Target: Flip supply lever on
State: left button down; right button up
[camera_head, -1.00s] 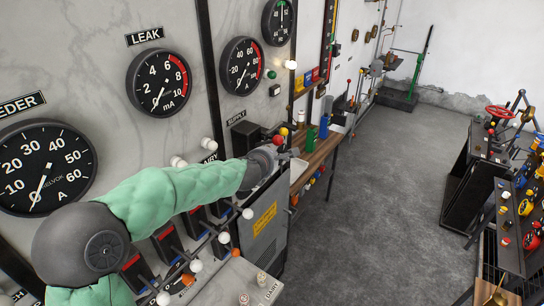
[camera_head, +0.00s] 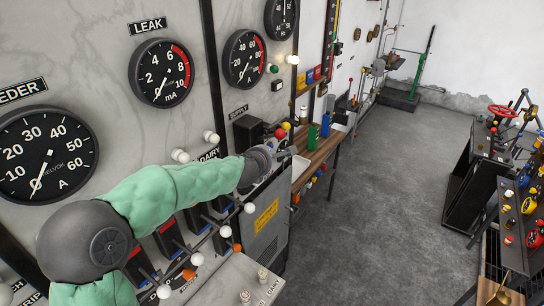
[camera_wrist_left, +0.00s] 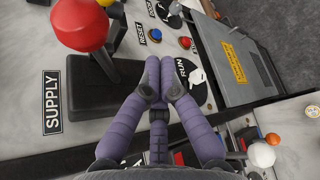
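The supply lever's red ball knob (camera_head: 280,134) stands out from its black housing (camera_head: 246,133) on the grey panel, by the SUPPLY label (camera_head: 239,111). In the left wrist view the red knob (camera_wrist_left: 80,25) is large at the upper left, with the black base (camera_wrist_left: 92,88) below it and the SUPPLY plate (camera_wrist_left: 52,102) beside it. My left gripper (camera_head: 280,152) is just below the knob in the head view. Its purple fingertips (camera_wrist_left: 160,66) are together, with nothing visible between them, right of the lever base. The knob is outside the fingers. My right gripper is out of view.
White-knobbed levers (camera_head: 226,231) line the panel below my left arm. A grey cabinet with a yellow sign (camera_head: 266,217) stands below the gripper. START and RUN controls (camera_wrist_left: 187,72) lie close to the fingertips. Open floor (camera_head: 370,220) is to the right.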

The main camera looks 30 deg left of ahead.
pick_arm(q)
jog(key=a+p+v, duration=0.1)
jog(key=p+v, duration=0.1)
jog(key=v, duration=0.7)
jog(key=shift+s, duration=0.5)
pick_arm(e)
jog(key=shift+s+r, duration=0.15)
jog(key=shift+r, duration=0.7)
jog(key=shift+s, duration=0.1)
